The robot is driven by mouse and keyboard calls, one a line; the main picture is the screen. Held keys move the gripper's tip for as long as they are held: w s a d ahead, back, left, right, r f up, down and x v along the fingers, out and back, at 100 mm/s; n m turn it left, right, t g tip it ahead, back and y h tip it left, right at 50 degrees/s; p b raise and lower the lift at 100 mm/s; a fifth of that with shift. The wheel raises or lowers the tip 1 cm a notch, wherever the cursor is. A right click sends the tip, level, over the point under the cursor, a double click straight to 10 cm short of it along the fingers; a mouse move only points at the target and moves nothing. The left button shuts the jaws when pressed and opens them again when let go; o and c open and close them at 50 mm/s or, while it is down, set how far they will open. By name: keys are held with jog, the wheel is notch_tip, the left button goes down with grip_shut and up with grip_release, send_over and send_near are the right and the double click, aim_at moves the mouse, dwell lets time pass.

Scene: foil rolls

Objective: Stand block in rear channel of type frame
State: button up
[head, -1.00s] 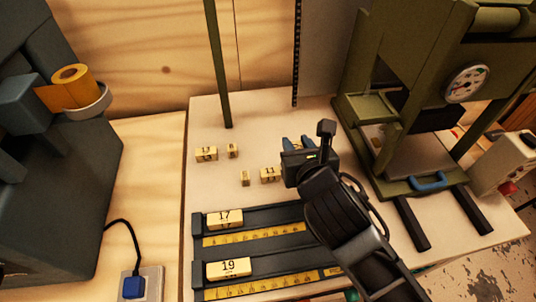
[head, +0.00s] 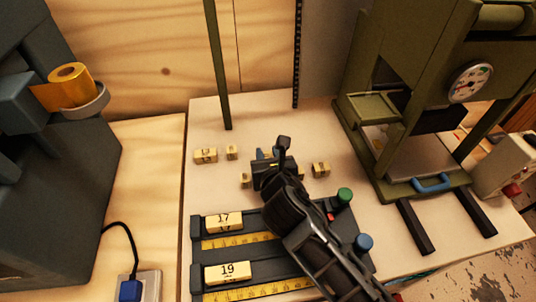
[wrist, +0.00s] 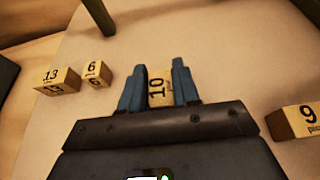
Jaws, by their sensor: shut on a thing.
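The dark type frame (head: 197,246) lies at the front of the bench with two channels and yellow rulers. A block marked 17 (head: 224,221) sits at the left end of the rear channel, and a block marked 19 (head: 227,271) at the left end of the front channel. My gripper (head: 267,153) is behind the frame. In the wrist view its blue fingers (wrist: 157,82) are shut on a block marked 10 (wrist: 157,90). I cannot tell whether that block is off the bench. My arm hides the right part of both channels.
Loose blocks marked 13 (wrist: 58,81) and 6 (wrist: 96,75) lie left of my gripper; a 9 block (wrist: 303,122) lies right. A small block (head: 245,181) lies near the frame. A green post (head: 218,70) stands behind. A green press (head: 410,110) stands at the right.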

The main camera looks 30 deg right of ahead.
jog(key=shift+f, duration=0.15)
jog(key=o, duration=1)
